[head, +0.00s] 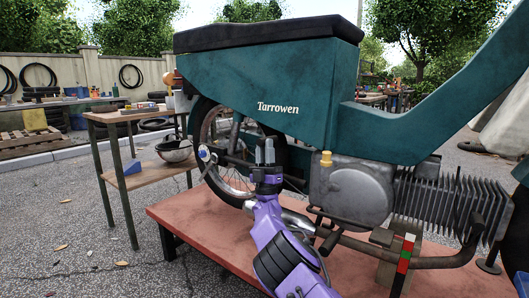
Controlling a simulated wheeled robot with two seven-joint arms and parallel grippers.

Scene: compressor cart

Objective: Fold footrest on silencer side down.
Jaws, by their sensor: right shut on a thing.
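A teal motorcycle (262,85) marked "Tarrowen" stands on a red platform (185,212). My right gripper (265,150), on a purple arm from below, points up beside the lower body, in front of the rear wheel (217,125). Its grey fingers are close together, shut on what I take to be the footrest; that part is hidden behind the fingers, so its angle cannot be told. A shiny pipe, probably the silencer (297,219), runs low behind my arm and is partly covered by it. My left gripper is not in view.
The engine cover (350,192) and finned cylinder (450,205) lie right of my gripper. A dark pedal or lever (329,243) is close to my forearm. A wooden side table (127,117) with a bowl (175,151) stands left. Open paving lies at far left.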

